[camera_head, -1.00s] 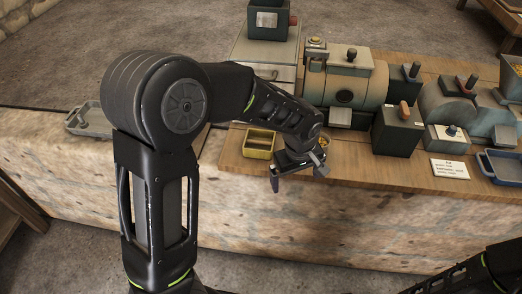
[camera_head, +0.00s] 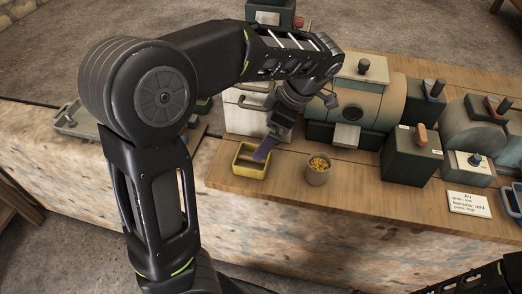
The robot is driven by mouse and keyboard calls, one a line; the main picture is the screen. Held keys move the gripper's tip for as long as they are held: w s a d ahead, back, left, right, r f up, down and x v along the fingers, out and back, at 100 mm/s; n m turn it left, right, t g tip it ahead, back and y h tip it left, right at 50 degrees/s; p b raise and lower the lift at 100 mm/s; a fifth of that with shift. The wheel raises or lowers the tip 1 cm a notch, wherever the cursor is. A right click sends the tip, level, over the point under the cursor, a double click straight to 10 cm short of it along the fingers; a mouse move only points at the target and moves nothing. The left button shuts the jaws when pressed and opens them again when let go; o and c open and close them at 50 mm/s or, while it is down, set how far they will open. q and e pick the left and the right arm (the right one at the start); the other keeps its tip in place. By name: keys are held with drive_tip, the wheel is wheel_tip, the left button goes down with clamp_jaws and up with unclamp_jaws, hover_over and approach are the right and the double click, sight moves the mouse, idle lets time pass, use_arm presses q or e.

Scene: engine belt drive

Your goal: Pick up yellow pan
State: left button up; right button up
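The yellow pan (camera_head: 238,167) is a small rectangular tray at the left front of the wooden bench top. My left gripper (camera_head: 264,150) comes down from above, with a dark purplish finger reaching to the pan's right end and covering part of it. I see the gripper almost edge-on, so the gap between its fingers does not show, nor whether it touches the pan. My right arm shows only as dark links at the bottom right corner. Its gripper is out of the picture.
A cup of yellow bits (camera_head: 318,170) stands just right of the pan. Machine blocks (camera_head: 412,155) and a cylinder fill the back. A white label card (camera_head: 468,204) and a blue tray (camera_head: 514,200) are at the right. The bench's front strip is clear.

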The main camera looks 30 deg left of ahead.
use_arm(q)
drive_tip(key=shift+w, duration=0.25)
hover_over(252, 160)
drive_tip(key=d, duration=0.1)
drive_tip(key=shift+w+d+f, duration=0.1)
drive_tip(key=shift+w+f, duration=0.05)
drive_tip(key=shift+f, duration=0.9)
drive_tip(key=shift+w+d+f, duration=0.1)
drive_tip(key=shift+w+f, duration=0.05)
drive_tip(key=shift+f, duration=0.9)
drive_tip(key=shift+w+f, duration=0.15)
drive_tip(key=shift+f, duration=0.9)
drive_tip(key=x, duration=0.5)
drive_tip(key=shift+w+f, duration=0.1)
drive_tip(key=shift+f, duration=0.1)
drive_tip(key=shift+c, duration=0.2)
